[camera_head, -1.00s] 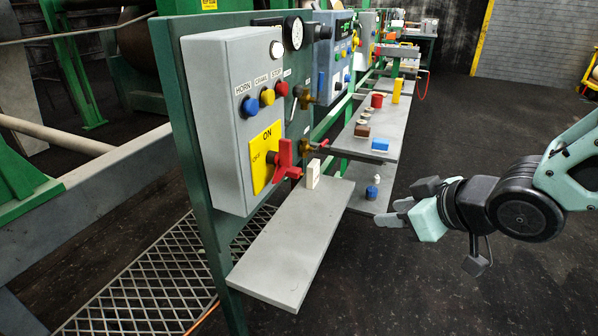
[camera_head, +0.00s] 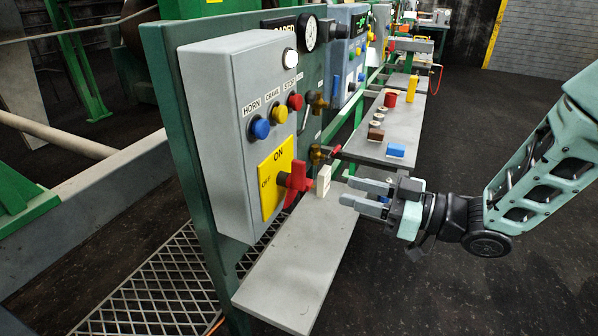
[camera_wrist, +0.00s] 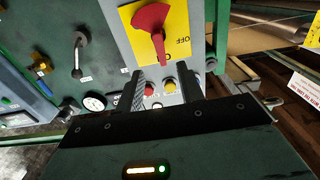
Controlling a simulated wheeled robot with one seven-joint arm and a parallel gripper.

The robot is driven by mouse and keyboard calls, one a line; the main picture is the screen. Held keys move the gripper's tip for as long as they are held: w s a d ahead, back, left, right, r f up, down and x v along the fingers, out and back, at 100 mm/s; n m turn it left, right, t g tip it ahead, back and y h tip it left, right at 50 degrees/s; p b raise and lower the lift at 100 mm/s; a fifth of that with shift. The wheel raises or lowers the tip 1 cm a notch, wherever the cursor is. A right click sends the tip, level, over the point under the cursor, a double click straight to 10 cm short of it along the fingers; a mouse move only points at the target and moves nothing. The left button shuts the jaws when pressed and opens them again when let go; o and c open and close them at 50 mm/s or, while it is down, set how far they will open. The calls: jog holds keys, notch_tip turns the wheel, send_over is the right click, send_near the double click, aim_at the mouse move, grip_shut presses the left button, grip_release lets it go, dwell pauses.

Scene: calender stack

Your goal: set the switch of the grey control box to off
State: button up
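The grey control box (camera_head: 222,120) hangs on the green panel at the left in the head view. Its yellow plate (camera_head: 268,200) reads ON at the top and OFF at the left. The red switch handle (camera_head: 298,180) stands out from this plate; in the wrist view the handle (camera_wrist: 150,20) has its narrow end toward the ON side. My gripper (camera_head: 348,191) is open and empty, its fingers apart, to the right of the handle and clear of it. In the wrist view the gripper (camera_wrist: 162,75) shows both fingers below the plate.
A grey shelf (camera_head: 290,275) juts out below the box, with a white block (camera_head: 323,180) standing near the handle. Blue, yellow and red buttons (camera_head: 260,128) sit above the plate. A farther shelf (camera_head: 400,130) holds several small parts. Floor at the lower right is clear.

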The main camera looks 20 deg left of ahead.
aim_at(305, 179)
jog(key=a+p, duration=0.1)
jog(key=a, duration=0.6)
jog(key=w+a+p, duration=0.1)
jog(key=a, duration=0.3)
jog(key=shift+a+p, duration=0.35)
grip_shut()
